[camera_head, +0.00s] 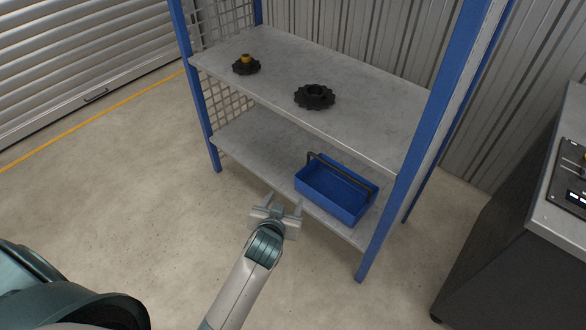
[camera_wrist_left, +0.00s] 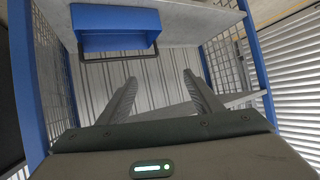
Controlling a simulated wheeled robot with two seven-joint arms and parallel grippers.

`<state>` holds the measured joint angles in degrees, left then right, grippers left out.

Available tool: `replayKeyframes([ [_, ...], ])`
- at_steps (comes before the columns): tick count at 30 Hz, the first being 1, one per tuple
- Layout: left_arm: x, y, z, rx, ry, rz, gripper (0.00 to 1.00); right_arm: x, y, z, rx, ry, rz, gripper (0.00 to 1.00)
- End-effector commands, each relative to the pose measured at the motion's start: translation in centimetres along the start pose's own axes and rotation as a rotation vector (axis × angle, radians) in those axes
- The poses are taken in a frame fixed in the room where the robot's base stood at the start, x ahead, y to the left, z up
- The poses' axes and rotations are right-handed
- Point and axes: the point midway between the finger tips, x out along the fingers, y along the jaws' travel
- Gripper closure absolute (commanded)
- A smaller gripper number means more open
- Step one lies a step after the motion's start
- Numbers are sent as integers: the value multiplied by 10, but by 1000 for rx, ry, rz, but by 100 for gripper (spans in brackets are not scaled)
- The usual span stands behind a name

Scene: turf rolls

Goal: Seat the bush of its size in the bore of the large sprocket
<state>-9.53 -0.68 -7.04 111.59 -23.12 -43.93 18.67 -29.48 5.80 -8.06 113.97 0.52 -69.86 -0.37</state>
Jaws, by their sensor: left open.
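The large sprocket (camera_head: 315,98), dark and toothed, lies flat on the upper shelf in the head view, with a raised hub around its bore. A smaller dark sprocket (camera_head: 240,69) lies to its left, with a brass-coloured bush (camera_head: 245,59) standing at its centre. No separate loose bush can be made out. My left gripper (camera_head: 283,202) is open and empty, in front of the lower shelf and left of the blue toolbox. Its two spread fingers (camera_wrist_left: 159,82) also show in the left wrist view with nothing between them. My right gripper is not in view.
A blue open toolbox (camera_head: 326,193) with a dark handle sits on the lower shelf (camera_head: 255,135); it also shows in the left wrist view (camera_wrist_left: 115,20). Blue posts (camera_head: 415,150) frame the rack. The upper shelf (camera_head: 375,125) is otherwise clear. A grey worktop (camera_head: 565,215) stands at right.

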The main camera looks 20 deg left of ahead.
Motion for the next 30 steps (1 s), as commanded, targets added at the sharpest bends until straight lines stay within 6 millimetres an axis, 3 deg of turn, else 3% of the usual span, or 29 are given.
replayKeyframes([
  [8,-47,-7,138,84,-332,65,41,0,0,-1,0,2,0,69],
  [12,-97,-10,221,143,-550,136,41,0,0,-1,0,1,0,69],
  [15,-134,-12,266,179,-682,191,41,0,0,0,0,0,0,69],
  [18,-158,-12,292,201,-762,229,41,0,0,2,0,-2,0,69],
  [21,-170,-13,303,212,-798,249,41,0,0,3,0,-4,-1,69],
  [29,-172,-12,305,213,-805,253,41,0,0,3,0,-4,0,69],
  [30,-172,-12,305,213,-805,252,48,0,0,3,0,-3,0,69],
])
